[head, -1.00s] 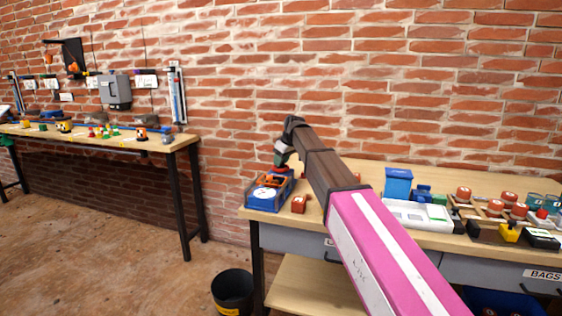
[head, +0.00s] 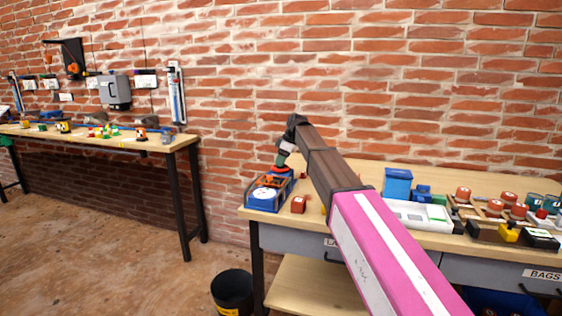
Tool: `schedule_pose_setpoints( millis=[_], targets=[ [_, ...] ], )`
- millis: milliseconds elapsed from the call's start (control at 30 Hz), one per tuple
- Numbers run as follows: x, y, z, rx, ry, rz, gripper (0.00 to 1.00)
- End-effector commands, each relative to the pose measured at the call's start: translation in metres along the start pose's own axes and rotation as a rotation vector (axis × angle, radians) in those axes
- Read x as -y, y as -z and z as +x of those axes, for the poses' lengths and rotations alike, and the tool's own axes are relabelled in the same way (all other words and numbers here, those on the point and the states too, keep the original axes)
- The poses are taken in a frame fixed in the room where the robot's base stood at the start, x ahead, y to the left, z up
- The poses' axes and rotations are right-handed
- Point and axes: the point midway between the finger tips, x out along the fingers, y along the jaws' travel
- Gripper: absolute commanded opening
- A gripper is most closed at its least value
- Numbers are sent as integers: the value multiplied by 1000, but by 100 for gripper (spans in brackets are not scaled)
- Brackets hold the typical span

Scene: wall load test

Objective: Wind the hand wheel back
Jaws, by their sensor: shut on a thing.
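My gripper (head: 281,169) is small and far off at the end of my arm, pointing down over the back of a blue tray (head: 262,208) on the right bench. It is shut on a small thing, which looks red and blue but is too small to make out. The tray also holds a white disc (head: 264,193) and orange parts (head: 271,181). I cannot pick out the hand wheel with certainty. My arm hides part of the bench behind it.
A red block (head: 299,204) stands just right of the tray. Farther right are a white tray (head: 418,224), a blue box (head: 397,182) and several red-topped pieces. A black bin (head: 232,290) stands on the floor. A second bench (head: 105,143) with a grey wall box (head: 115,91) is at left.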

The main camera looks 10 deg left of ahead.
Motion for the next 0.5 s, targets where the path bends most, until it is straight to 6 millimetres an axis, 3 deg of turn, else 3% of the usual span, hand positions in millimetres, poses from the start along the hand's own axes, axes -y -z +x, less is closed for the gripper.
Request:
schedule_pose_setpoints(
  millis=[333,367,400,433,500],
  targets=[
    [1,0,0,1,2,-2,11],
    [1,0,0,1,2,-2,42],
    [1,0,0,1,2,-2,55],
    [1,0,0,1,2,-2,60],
    [1,0,0,1,2,-1,60]
  ],
)
